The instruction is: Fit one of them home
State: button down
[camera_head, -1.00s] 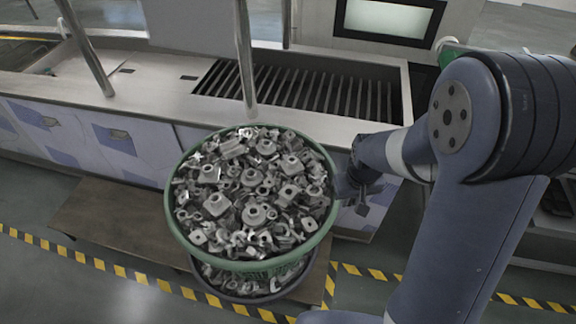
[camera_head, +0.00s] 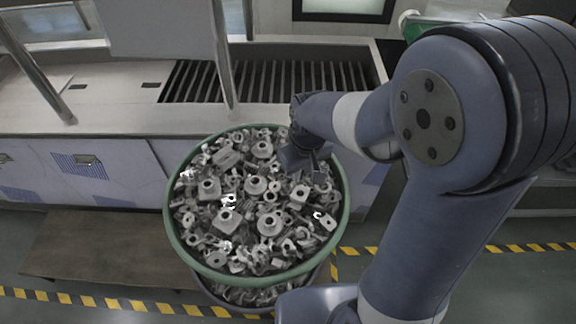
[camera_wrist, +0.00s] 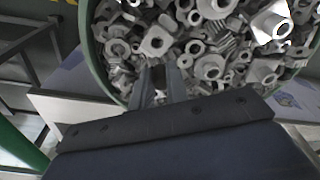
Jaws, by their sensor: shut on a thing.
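A round green-rimmed basket (camera_head: 172,228) heaped with grey metal parts stands in the middle of the head view. A second, darker basket (camera_head: 245,307) full of similar parts shows beneath it, mostly hidden. My gripper (camera_head: 308,163) is at the back right edge of the upper basket. In the wrist view my gripper (camera_wrist: 160,78) is shut at the near rim of the green basket (camera_wrist: 86,45), with a finger either side; the pinched piece of rim is hard to see. The tank (camera_head: 110,122) lies behind the baskets, with a slatted opening (camera_head: 270,88).
A steel post (camera_head: 222,65) rises from the tank's front edge between basket and opening. Another post (camera_head: 35,75) stands to the left. A brown low platform (camera_head: 95,250) lies left of the baskets. Yellow-black tape (camera_head: 110,302) marks the floor.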

aim_at(302, 188)
jog(key=shift+d+f+b, duration=0.15)
jog(key=shift+f+b, duration=0.2)
jog(key=shift+f, duration=0.2)
jog(key=shift+f+b, duration=2)
jog(key=shift+f, duration=0.6)
jog(key=shift+s+f+b, duration=0.1)
jog(key=shift+f+b, duration=0.3)
jog(key=shift+f, duration=0.05)
jog(key=c, duration=1.3)
grip_release()
notch_tip(302, 188, up, 11)
jog(key=s, duration=0.1)
jog(key=shift+d, duration=0.3)
jog(key=shift+f, duration=0.2)
